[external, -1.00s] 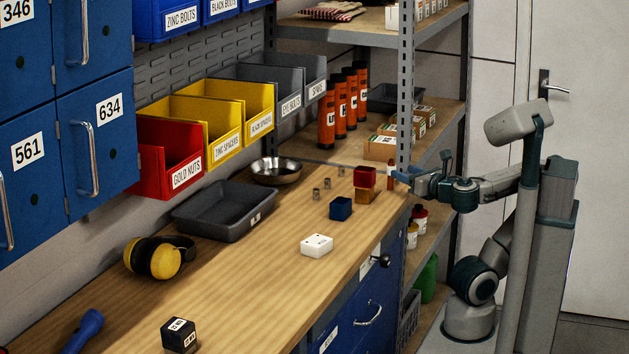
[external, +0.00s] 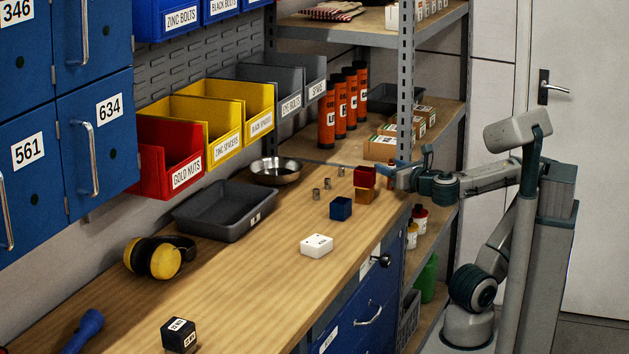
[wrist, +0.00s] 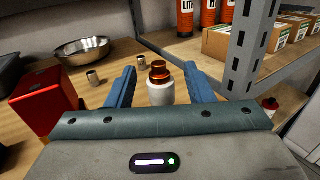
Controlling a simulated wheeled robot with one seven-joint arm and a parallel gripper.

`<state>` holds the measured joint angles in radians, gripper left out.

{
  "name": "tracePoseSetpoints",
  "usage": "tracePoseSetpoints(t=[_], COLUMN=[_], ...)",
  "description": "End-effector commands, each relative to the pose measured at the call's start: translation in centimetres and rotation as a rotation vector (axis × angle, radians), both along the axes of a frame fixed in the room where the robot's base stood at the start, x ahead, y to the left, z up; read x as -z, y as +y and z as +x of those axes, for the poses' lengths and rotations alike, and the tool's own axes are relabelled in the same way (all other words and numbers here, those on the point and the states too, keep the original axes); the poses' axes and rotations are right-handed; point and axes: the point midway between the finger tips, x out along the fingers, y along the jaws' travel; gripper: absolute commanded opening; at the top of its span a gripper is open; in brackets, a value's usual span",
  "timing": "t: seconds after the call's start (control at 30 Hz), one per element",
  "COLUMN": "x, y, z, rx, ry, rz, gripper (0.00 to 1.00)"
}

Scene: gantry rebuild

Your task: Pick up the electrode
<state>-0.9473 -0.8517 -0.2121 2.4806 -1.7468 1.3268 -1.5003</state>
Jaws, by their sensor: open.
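My gripper (wrist: 158,80) is open, with its two blue fingers on either side of a small upright piece with a shiny copper-orange top and white body (wrist: 160,84). I cannot tell for sure that this piece is the electrode. In the external view my gripper (external: 385,172) is at the bench's far right corner, beside the stacked red and orange blocks, and hides the piece.
A red block (external: 365,176) sits on an orange block (external: 364,195), left of my gripper. Small metal cylinders (external: 316,195), a blue block (external: 341,208) and a steel bowl (external: 276,170) are nearby. A shelf post (wrist: 250,45) stands close on the right.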

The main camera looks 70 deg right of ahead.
Motion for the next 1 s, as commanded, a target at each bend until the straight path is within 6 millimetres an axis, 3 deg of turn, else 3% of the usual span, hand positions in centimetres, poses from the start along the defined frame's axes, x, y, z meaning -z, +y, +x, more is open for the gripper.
tracePoseSetpoints(t=[0.23,0.4,0.73,1.0], x=[0.0,0.0,-0.5,-5.6], y=[0.0,0.0,-0.1,-0.1], z=[0.1,0.1,0.1,0.0], rx=[-0.001,0.000,0.001,0.003], ry=[-0.001,-0.001,-0.001,-0.004], rz=[0.000,0.000,0.000,0.001], gripper=[0.45,0.00,0.00,0.00])
